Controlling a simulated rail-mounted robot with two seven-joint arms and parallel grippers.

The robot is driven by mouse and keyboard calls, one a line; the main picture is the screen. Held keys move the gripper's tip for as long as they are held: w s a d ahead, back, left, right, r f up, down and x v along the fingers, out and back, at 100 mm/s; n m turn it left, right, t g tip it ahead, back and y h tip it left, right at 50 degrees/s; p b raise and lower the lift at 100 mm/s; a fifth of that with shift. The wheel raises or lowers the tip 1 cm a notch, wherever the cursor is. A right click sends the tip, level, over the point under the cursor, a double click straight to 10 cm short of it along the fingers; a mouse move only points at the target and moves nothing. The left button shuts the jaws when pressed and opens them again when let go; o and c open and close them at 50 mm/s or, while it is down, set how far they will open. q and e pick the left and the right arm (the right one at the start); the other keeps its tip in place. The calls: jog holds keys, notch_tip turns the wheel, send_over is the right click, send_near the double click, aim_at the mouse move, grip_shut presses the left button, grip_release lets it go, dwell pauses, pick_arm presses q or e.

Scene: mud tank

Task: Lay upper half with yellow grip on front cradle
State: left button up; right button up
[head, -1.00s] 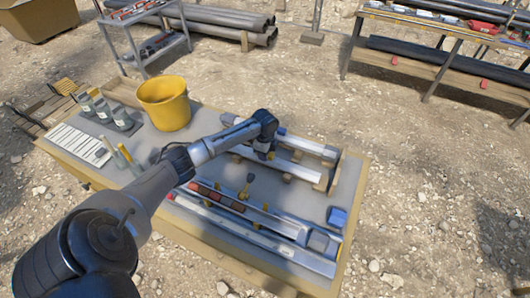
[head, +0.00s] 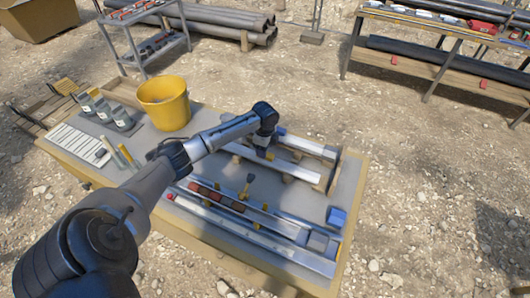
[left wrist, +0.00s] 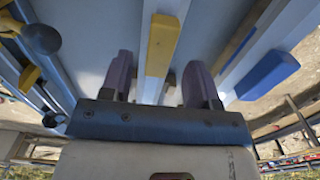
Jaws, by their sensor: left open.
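The upper half with the yellow grip (head: 298,170) is a long pale bar lying across the nearer of two raised supports on the bench. Its yellow grip (left wrist: 162,45) shows in the left wrist view, just beyond and between the fingertips. The front cradle (head: 322,182) is under this bar and mostly hidden by it. My left gripper (head: 263,153) is above the bar. Its two fingers (left wrist: 158,80) are apart with nothing held between them. A second pale bar (head: 310,147) lies behind, with a blue grip (left wrist: 268,75). My right gripper is out of view.
A yellow bucket (head: 163,103) and several bottles stand at the bench's left. A long rail assembly (head: 250,225) with red parts and a yellow-and-dark knob (head: 247,184) lies in front. A blue block (head: 336,216) sits near the right edge.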

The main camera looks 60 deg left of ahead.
pick_arm(q)
notch_tip(320, 180, up, 9)
jog(key=shift+p, duration=0.45)
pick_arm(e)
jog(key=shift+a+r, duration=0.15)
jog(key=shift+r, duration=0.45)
pick_arm(q)
jog(key=shift+r, duration=0.1)
